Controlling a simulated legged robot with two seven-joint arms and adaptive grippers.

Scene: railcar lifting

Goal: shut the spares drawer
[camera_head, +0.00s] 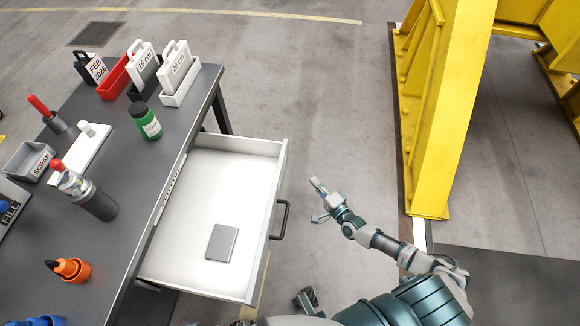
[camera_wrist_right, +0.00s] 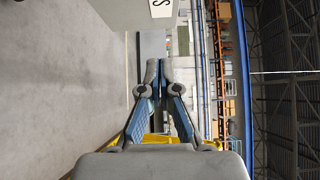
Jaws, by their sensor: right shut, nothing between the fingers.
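The spares drawer (camera_head: 200,185) is pulled well out from the right side of the dark workbench in the head view. It is white inside, with a dark bar handle (camera_head: 281,220) on its outer front. A flat grey block (camera_head: 222,243) lies in it. My right gripper (camera_head: 317,188) is in the air to the right of the handle, apart from it. In the right wrist view its fingertips (camera_wrist_right: 159,72) meet with nothing between them. A grey face with a white label reading "S" (camera_wrist_right: 161,8) shows at the top there.
The workbench (camera_head: 120,155) carries a green-labelled jar (camera_head: 145,121), a grey scrap bin (camera_head: 28,161), a dark cylinder (camera_head: 97,200) and tag holders. A yellow steel stand (camera_head: 440,120) rises at the right. Bare floor (camera_head: 330,110) lies between the bench and the stand.

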